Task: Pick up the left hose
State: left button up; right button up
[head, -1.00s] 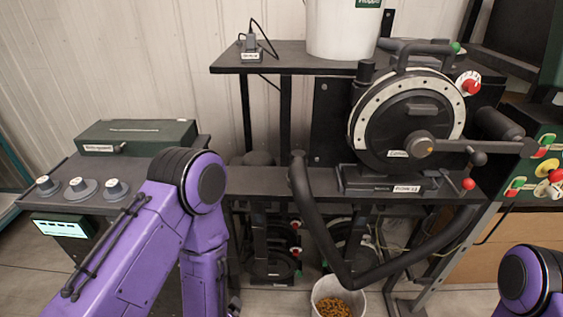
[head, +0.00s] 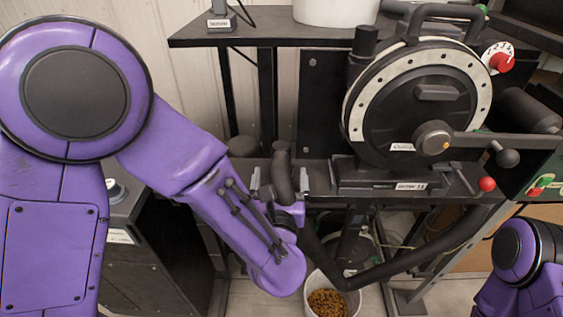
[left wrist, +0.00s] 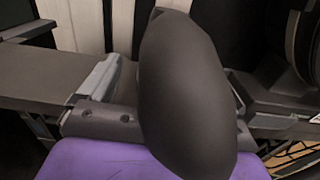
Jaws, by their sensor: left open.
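The left hose is a thick dark tube (head: 283,175) whose upper end rises in front of the shelf in the head view. From there it runs down behind my left wrist and bends to the right. My left gripper (head: 282,180) is open, with one finger on each side of the hose's upper end. In the left wrist view the hose (left wrist: 188,95) fills the middle, close to the camera, with a grey finger (left wrist: 98,78) to its left. I cannot tell whether the fingers touch it. My right arm shows at the lower right; its gripper is out of frame.
The round seed meter (head: 418,110) with its crank (head: 490,140) stands on the shelf to the right. A white bucket of seeds (head: 330,298) is on the floor below. A black upper shelf (head: 270,32) carries a white container (head: 335,10).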

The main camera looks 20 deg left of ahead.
pick_arm(q)
jog(key=x, duration=0.3)
jog(key=shift+r+p, duration=0.25)
jog(key=shift+p, duration=0.05)
jog(key=shift+w+a+f, duration=0.1)
jog(key=shift+w, duration=0.35)
jog(key=c, duration=1.2)
jog(key=shift+c, duration=0.2)
notch_tip(320, 180, up, 11)
jog(key=shift+p, duration=0.45)
notch_tip(320, 180, up, 5)
jog(key=p, duration=0.3)
send_over(281, 175)
jog(key=w, duration=0.3)
jog(key=shift+s+a, duration=0.2)
jog(key=shift+a, duration=0.25)
